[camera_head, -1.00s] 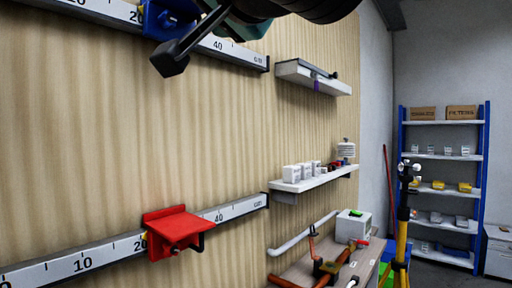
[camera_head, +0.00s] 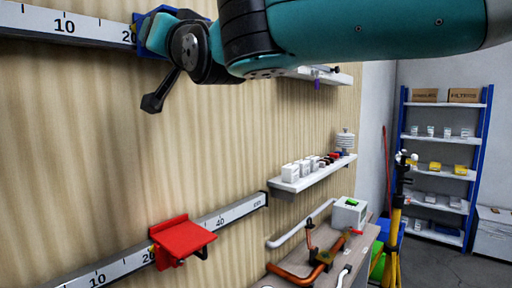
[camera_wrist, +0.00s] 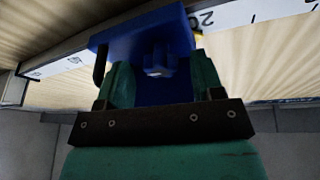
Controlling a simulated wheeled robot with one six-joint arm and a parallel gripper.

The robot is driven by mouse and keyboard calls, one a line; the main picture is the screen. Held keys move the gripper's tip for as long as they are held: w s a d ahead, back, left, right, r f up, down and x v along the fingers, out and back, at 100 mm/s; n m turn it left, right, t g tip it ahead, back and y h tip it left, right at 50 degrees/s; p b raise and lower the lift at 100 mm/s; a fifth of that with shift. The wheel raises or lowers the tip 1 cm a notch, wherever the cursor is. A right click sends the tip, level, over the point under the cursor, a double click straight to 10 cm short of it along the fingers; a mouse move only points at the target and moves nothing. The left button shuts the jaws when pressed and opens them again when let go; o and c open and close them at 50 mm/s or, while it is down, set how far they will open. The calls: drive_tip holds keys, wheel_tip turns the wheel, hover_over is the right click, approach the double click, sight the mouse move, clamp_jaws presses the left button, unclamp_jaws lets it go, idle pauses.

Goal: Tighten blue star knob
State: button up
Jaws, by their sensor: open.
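The blue star knob (camera_wrist: 158,62) is in the wrist view, on the underside of a blue carriage (camera_wrist: 122,41). The carriage sits on the upper scale rail near the 20 mark. In the head view the carriage (camera_head: 153,30) is at the upper left, partly hidden behind my arm. My gripper (camera_wrist: 161,75) is open, with its teal fingers left and right of the knob. A gap shows on each side, and I see no contact. How far the fingertips reach along the knob is unclear.
The upper rail (camera_head: 75,24) and lower rail (camera_head: 238,214) run along the wooden wall. A red carriage (camera_head: 182,238) is on the lower rail. Small shelves, a bench with orange and white pipes (camera_head: 297,272) and a yellow stand (camera_head: 396,235) are to the right.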

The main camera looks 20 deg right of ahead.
drive_tip(key=s+d+f+n+g+y+p, duration=0.3)
drive_tip(key=s+d+f+n+y, duration=0.25)
drive_tip(key=s+d+n, duration=0.65)
drive_tip(key=s+f+m+g+h+b, duration=0.1)
drive_tip(key=s+f+g+h, duration=0.1)
drive_tip(key=f, duration=0.6)
drive_tip(key=s+a+f+m+g+h+b, duration=0.1)
drive_tip(key=s+f+g+h+b, duration=0.1)
drive_tip(key=f+g, duration=0.3)
drive_tip(key=s+a+f+m+g+h+b, duration=0.1)
drive_tip(key=s+f+g+h, duration=0.1)
drive_tip(key=f, duration=0.9)
drive_tip(key=shift+s+f+m+g, duration=0.4)
drive_tip(key=shift+s+g, duration=0.05)
drive_tip(key=shift+g, duration=0.55)
